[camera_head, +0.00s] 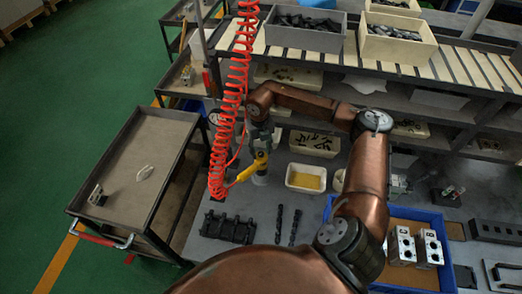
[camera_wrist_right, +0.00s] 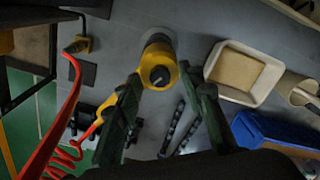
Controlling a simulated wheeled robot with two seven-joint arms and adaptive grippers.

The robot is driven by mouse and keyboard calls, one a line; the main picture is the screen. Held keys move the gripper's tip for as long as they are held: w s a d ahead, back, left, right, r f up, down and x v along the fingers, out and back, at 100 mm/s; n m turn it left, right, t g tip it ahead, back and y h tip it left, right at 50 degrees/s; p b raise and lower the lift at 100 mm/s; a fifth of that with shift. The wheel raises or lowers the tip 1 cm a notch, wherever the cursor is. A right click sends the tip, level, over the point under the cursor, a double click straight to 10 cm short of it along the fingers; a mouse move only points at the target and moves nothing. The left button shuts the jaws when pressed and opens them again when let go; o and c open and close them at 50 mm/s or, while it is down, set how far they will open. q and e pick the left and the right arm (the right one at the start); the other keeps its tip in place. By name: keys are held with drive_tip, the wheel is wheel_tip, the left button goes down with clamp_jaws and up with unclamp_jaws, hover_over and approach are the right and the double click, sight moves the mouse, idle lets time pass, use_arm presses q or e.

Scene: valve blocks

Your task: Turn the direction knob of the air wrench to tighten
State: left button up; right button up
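The yellow air wrench (camera_head: 259,165) hangs or stands upright over the grey bench, with a red coiled hose (camera_head: 217,170) running to its handle. In the right wrist view the wrench (camera_wrist_right: 158,55) shows end-on, with a dark round knob (camera_wrist_right: 160,76) on its near face. My right gripper (camera_head: 262,136) is just above the wrench in the head view. In the wrist view its two dark green fingers (camera_wrist_right: 162,80) are spread, one on each side of the knob end. Contact with the knob cannot be made out. My left gripper is not in view.
A cream tray with yellow contents (camera_head: 306,177) stands right of the wrench. A blue crate (camera_head: 444,276) holds metal valve blocks (camera_head: 402,246). Black parts (camera_head: 229,228) and two dark rods lie on the bench. A cart (camera_head: 150,150) stands at the left.

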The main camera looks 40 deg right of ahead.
sight(261, 153)
drive_tip(key=shift+r, duration=0.1)
wheel_tip(261, 153, up, 12)
drive_tip(key=shift+a, duration=0.15)
idle(0.3)
idle(0.5)
